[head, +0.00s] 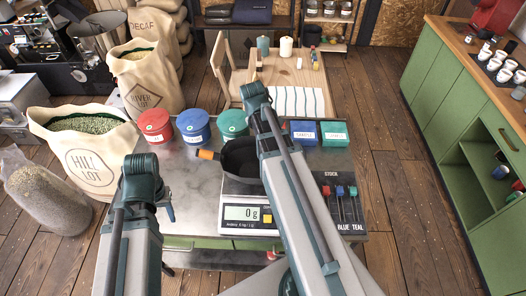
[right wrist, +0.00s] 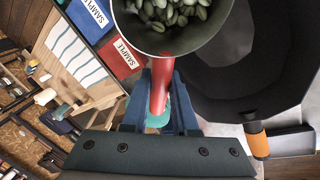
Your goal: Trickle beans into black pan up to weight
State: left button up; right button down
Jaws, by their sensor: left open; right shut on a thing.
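The black pan (head: 238,163) with an orange-ended handle (head: 208,154) sits on the scale (head: 250,216), whose display reads 0 g. In the right wrist view the pan (right wrist: 240,75) shows its dark inside, with no beans visible. My right gripper (right wrist: 160,98) is shut on the red handle of a scoop (right wrist: 169,45). The scoop holds green beans (right wrist: 170,14) and is beside and partly over the pan's rim. In the head view my right arm hides the scoop. My left gripper (head: 168,212) is open, low at the table's front left, mostly hidden by its own arm.
Red (head: 155,126), blue (head: 194,126) and teal (head: 233,123) tubs line the table's back. Sample boxes (head: 303,132) stand behind my right arm. A stock rack (head: 340,195) with small coloured-handled tools is right of it. The Hill Lot sack (head: 92,168) stands at the left.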

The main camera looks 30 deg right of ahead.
jog(key=shift+a+h, duration=0.4)
jog(key=shift+h, duration=0.2)
dwell(0.6)
jog(key=shift+w+a+g+h+b, duration=0.1)
jog(key=shift+a+g+h+b, duration=0.15)
jog(key=shift+h+b, duration=0.55)
dwell(1.3)
jog(key=shift+d+n+g+h+b, duration=0.2)
jog(key=shift+n+h+b, duration=0.3)
jog(key=shift+h+b, duration=1.55)
dwell(2.7)
